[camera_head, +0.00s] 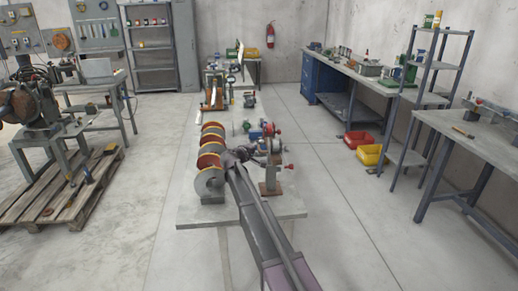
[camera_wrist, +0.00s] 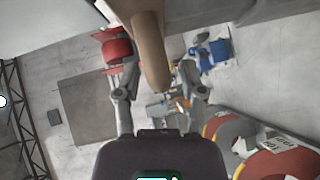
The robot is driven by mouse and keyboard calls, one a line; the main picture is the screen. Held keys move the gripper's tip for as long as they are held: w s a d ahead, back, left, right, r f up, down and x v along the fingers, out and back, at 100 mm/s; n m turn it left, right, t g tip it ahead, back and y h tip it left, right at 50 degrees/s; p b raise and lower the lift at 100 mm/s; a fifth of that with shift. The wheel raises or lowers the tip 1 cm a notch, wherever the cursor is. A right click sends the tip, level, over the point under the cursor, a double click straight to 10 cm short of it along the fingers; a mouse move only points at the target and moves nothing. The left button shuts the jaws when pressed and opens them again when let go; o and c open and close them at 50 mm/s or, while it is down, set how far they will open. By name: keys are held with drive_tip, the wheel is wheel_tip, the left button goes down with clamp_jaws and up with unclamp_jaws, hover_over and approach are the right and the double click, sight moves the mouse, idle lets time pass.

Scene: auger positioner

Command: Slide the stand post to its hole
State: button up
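A long bench (camera_head: 190,215) carries an auger with grey spiral flights edged in orange and yellow (camera_head: 210,165). A brownish upright post (camera_head: 271,172) stands on the bench to the right of the auger, with red knobs near it; it may be the stand post. My gripper (camera_head: 262,148) is over the bench between the auger and this post. In the wrist view my gripper (camera_wrist: 157,95) has its two fingers spread apart. A tan round bar (camera_wrist: 151,50) reaches down from the top between them, with gaps at both sides. I cannot make out the hole.
The auger's red and grey flights (camera_wrist: 285,163) lie close at lower right in the wrist view. Red (camera_head: 357,139) and yellow (camera_head: 370,154) bins sit on the floor to the right. A pallet (camera_head: 60,195) with machinery stands left. Floor beside the bench is clear.

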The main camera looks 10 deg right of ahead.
drive_tip(key=shift+s+f, duration=0.1)
drive_tip(key=shift+f, duration=0.1)
wheel_tip(320, 180, down, 5)
drive_tip(key=b, duration=0.6)
drive_tip(key=p+v, duration=0.3)
drive_tip(key=v, duration=1.1)
drive_tip(key=s+d+f+m+g+y+p, duration=0.2)
drive_tip(key=s+d, duration=0.4)
drive_tip(key=s, duration=0.3)
drive_tip(key=s+d+f+m+g+y+p, duration=0.2)
drive_tip(key=s+d+g, duration=0.4)
drive_tip(key=s, duration=0.3)
drive_tip(key=shift+s+d+f+m+y+p, duration=0.35)
drive_tip(key=shift+d+f+m+p, duration=0.35)
drive_tip(key=shift+d+f+p, duration=0.3)
drive_tip(key=shift+s+a, duration=0.1)
drive_tip(key=shift+a, duration=0.05)
